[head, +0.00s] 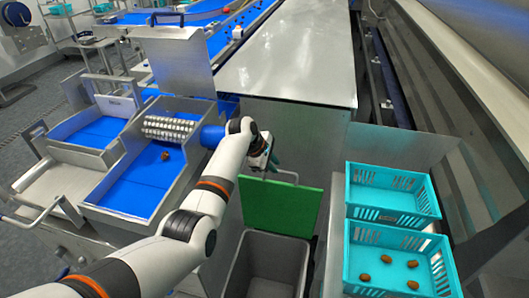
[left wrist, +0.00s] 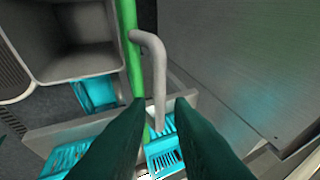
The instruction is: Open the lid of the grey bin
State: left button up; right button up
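The grey bin (head: 238,272) stands at the bottom middle of the head view, its dark interior exposed. Its green lid (head: 280,205) is raised and stands up along the bin's far side. A grey bent handle (left wrist: 150,45) is on the lid and lies beyond my fingers in the left wrist view, where the lid (left wrist: 130,50) shows nearly edge-on. My left gripper (head: 268,160) is just above the lid's top edge, close to the handle. Its two dark green fingers (left wrist: 160,105) are apart, with the handle's lower end showing between the tips; I cannot tell whether they touch it. My right gripper is out of view.
Two turquoise crates (head: 348,205) stand right of the bin; the nearer holds several dates (head: 387,259). A blue-lined tray (head: 130,190) with one date (head: 165,155) and a roller (head: 170,128) is to the left. A steel cabinet (head: 300,130) rises behind the lid.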

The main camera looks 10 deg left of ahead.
pick_arm(q)
jog(key=v, duration=0.6)
jog(key=shift+a+r, duration=0.1)
